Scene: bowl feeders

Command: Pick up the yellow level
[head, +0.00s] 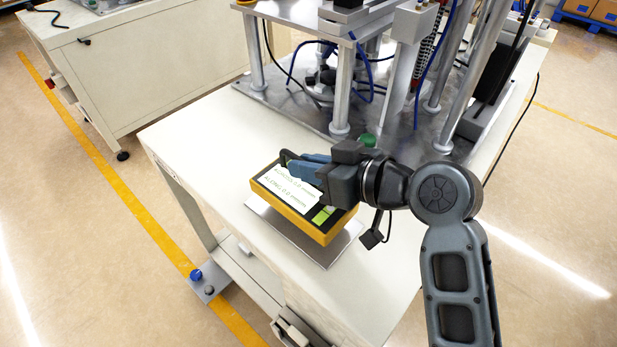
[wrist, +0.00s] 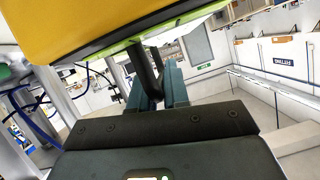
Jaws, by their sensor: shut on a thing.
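The yellow level (head: 325,234) is a yellow box with a dark top, a white printed label and a green patch. In the head view it is over a thin grey plate (head: 338,252) near the front of the white table. I cannot tell whether it touches the plate. My gripper (head: 292,158), with blue fingers, reaches over its far side and is shut on a dark part there, which looks like its handle. In the wrist view the level (wrist: 85,25) fills the upper left, and the dark piece shows between my fingers (wrist: 158,88); its far end is hidden.
A machine (head: 345,75) with metal posts, blue hoses and a base plate stands on the table just behind the level. A green knob (head: 367,140) is close to my gripper. The white table (head: 195,130) is clear to the left. Another white bench (head: 120,60) stands farther left.

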